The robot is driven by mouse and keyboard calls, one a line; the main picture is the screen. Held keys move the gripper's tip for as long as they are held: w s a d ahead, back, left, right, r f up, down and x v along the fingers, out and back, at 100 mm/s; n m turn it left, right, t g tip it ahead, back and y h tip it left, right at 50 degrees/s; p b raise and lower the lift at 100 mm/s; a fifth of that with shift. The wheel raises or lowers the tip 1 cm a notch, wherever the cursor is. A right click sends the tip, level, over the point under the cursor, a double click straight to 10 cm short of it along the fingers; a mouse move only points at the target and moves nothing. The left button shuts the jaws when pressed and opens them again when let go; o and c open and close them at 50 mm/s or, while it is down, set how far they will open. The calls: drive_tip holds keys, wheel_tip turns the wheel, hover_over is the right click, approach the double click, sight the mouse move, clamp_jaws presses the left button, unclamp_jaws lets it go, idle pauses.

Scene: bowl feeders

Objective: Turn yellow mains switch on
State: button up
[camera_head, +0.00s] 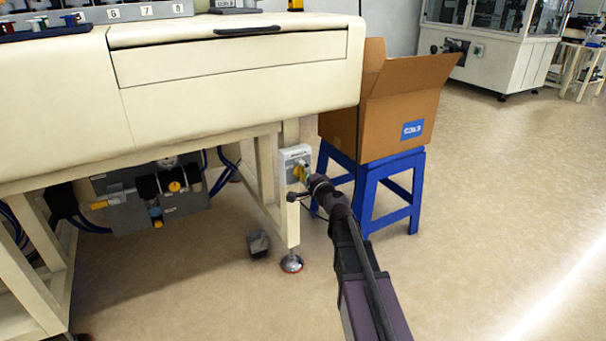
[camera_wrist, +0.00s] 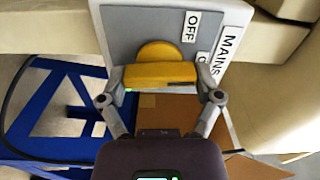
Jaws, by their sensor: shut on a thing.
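The yellow mains switch (camera_wrist: 158,50) is a round knob with a raised bar handle, on a grey box (camera_wrist: 118,25). The box also shows in the head view (camera_head: 287,153), on a cream machine leg, with a bit of the yellow switch (camera_head: 298,172). My gripper (camera_wrist: 162,76) is shut on the bar handle, one finger at each end. In the head view my gripper (camera_head: 303,176) reaches the box from the right and partly covers it. The OFF label (camera_wrist: 191,27) is above right of the knob. A second label beside it is mostly hidden by the right finger.
A MAINS label (camera_wrist: 228,45) is on the box. A blue stool (camera_head: 368,187) with an open cardboard box (camera_head: 390,115) stands close to the right of the switch. The cream machine (camera_head: 230,80) overhangs it. The floor at right is clear.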

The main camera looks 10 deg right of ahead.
drive_tip(key=shift+m, duration=0.6)
drive_tip(key=o, duration=0.9)
drive_tip(key=shift+s, duration=0.1)
drive_tip(key=v, duration=1.1)
drive_tip(key=shift+s+d, duration=0.15)
drive_tip(key=shift+s, duration=0.2)
drive_tip(key=shift+r, duration=0.1)
